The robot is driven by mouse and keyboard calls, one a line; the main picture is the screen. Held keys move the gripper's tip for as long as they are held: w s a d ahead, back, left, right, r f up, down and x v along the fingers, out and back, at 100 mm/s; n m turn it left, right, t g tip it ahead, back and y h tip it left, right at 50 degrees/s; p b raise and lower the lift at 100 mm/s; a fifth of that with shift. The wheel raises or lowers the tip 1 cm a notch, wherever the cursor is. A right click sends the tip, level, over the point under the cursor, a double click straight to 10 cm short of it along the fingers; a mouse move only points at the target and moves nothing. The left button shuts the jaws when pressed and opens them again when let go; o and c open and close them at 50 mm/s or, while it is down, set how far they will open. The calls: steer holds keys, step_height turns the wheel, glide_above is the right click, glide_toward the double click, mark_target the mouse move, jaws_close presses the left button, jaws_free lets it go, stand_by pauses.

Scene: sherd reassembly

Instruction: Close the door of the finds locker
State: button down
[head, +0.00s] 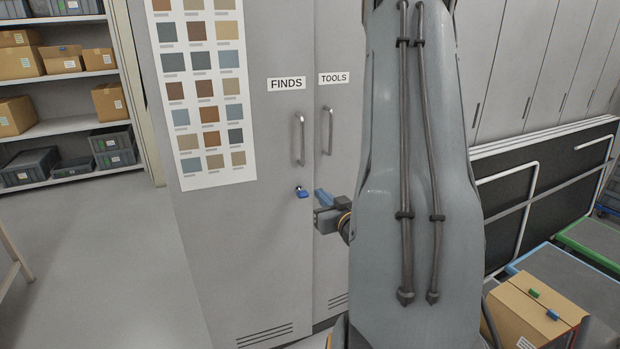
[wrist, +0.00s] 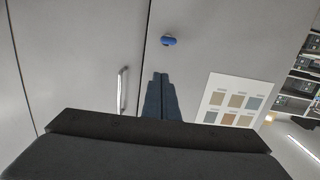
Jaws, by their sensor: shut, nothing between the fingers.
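The finds locker door (head: 245,240) is the grey door labelled FINDS in the head view. It has a bar handle (head: 300,138) and a small blue key or tag (head: 302,192) below it. It looks flush, or nearly flush, with the neighbouring TOOLS door; a dark seam lies between them. My gripper (head: 322,196) is shut and empty, close in front of the door's right edge. In the wrist view, my shut fingers (wrist: 161,77) point at the finds door (wrist: 215,45), beside the seam and near the blue key (wrist: 168,41). I cannot tell whether they touch it.
The TOOLS door (head: 332,220) stands to the right with its own handle (head: 327,130). A colour chart (head: 203,174) hangs on the finds door. Shelves with boxes are at the left. Folded panels (head: 545,165) and a cardboard box (head: 530,305) are at the right.

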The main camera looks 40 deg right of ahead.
steer(key=s+d, duration=0.1)
steer(key=p, duration=0.4)
glide_toward(307, 168)
steer(key=shift+t+h, duration=0.3)
steer(key=shift+t, duration=0.1)
steer(key=x, duration=0.6)
steer(key=shift+w+f, duration=0.2)
steer(key=shift+f, duration=0.2)
